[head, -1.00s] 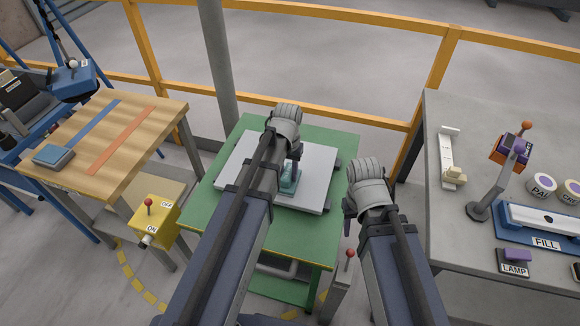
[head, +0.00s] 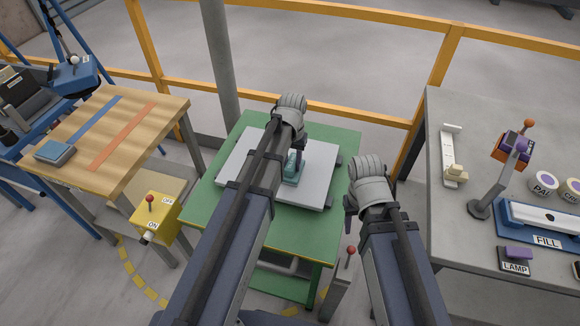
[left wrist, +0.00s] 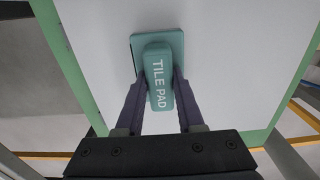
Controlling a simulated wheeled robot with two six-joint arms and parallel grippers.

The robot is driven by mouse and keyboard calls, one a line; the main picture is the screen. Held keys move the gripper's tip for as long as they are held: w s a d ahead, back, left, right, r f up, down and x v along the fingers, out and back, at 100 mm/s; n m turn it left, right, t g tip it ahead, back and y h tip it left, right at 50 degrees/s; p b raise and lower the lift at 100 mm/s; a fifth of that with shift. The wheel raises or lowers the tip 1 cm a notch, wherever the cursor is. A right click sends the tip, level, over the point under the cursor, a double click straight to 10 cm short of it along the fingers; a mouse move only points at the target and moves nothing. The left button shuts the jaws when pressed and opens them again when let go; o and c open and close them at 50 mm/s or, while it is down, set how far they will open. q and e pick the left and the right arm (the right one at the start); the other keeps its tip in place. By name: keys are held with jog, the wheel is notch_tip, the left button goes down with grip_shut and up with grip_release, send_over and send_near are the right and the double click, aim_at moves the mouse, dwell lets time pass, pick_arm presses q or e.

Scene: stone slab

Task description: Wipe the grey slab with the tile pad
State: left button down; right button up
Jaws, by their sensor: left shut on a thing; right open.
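The teal tile pad (head: 291,168) is on the grey slab (head: 316,186), on the slab's right half in the head view. In the left wrist view, the pad (left wrist: 158,80) shows its "TILE PAD" label, and its flat base lies against the pale slab surface (left wrist: 215,60). My left gripper (head: 296,152) is shut on the pad's handle, one finger on each side; the fingers also show in the left wrist view (left wrist: 158,95). My left arm hides part of the slab. My right gripper (head: 352,210) is right of the green table, mostly hidden behind its own wrist, and holds nothing visible.
The slab rests on a green table (head: 215,205) with dark clamps at its edges. A wooden table (head: 75,155) and a yellow switch box (head: 155,215) stand left. A grey bench (head: 445,230) with fixtures stands right. A yellow rail (head: 340,112) runs behind.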

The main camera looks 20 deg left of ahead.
pick_arm(q)
jog(key=shift+w, duration=0.2)
notch_tip(320, 180, up, 6)
jog(key=p, duration=0.6)
dwell(0.3)
notch_tip(320, 180, up, 3)
jog(key=p, duration=0.3)
jog(key=shift+r, duration=0.1)
jog(key=shift+f, duration=0.2)
